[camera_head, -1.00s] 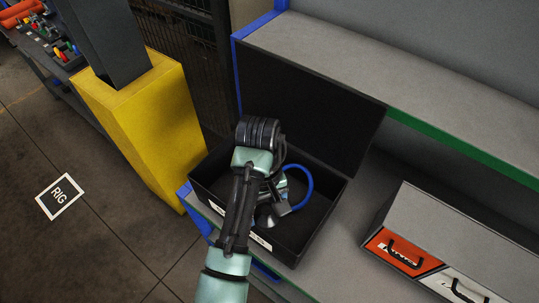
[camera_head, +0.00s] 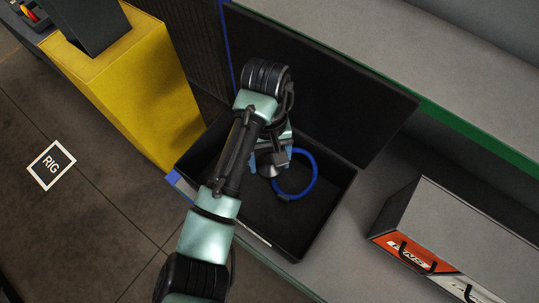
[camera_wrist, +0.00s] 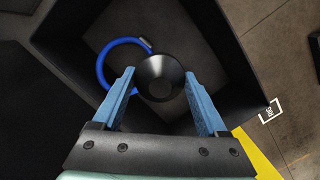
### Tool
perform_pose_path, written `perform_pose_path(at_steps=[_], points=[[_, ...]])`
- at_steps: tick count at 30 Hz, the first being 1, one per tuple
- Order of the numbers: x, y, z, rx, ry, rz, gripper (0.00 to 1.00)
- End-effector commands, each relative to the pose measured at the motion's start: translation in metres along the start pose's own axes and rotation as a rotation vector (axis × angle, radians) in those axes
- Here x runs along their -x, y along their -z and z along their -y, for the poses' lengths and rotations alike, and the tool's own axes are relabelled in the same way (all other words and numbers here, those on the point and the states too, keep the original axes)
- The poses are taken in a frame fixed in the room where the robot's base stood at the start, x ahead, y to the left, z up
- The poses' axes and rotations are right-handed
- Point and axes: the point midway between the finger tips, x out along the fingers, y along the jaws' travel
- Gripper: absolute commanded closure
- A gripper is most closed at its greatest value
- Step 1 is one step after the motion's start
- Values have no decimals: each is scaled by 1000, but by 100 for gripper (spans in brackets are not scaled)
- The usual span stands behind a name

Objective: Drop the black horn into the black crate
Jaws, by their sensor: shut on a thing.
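The black horn (camera_wrist: 162,77), a dark cone with its round mouth toward the wrist camera, is between the two blue fingers of my gripper (camera_wrist: 160,80). The fingers are shut on it. In the head view, my gripper (camera_head: 270,160) and the horn (camera_head: 268,170) are over the inside of the black crate (camera_head: 328,212), toward its back; the gap between horn and floor cannot be judged. The crate stands open on the grey shelf, and it fills much of the wrist view (camera_wrist: 215,42). My arm hides its left part.
A blue loop (camera_head: 313,182) with a dark piece appears inside the crate, beside the horn. A tall black panel (camera_head: 330,95) stands behind the crate. A grey box with an orange label (camera_head: 400,250) is at right, and a yellow stand (camera_head: 140,90) at left.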

Motion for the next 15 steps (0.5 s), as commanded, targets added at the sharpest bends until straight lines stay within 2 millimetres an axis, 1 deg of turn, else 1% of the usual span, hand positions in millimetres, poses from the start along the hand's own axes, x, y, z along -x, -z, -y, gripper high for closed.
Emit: perform_pose_path(at_steps=[1,6,15], points=[[-12,2,0,0,0,-1,93],[-25,5,0,1,0,-3,93],[-26,4,0,0,-1,-2,93]])
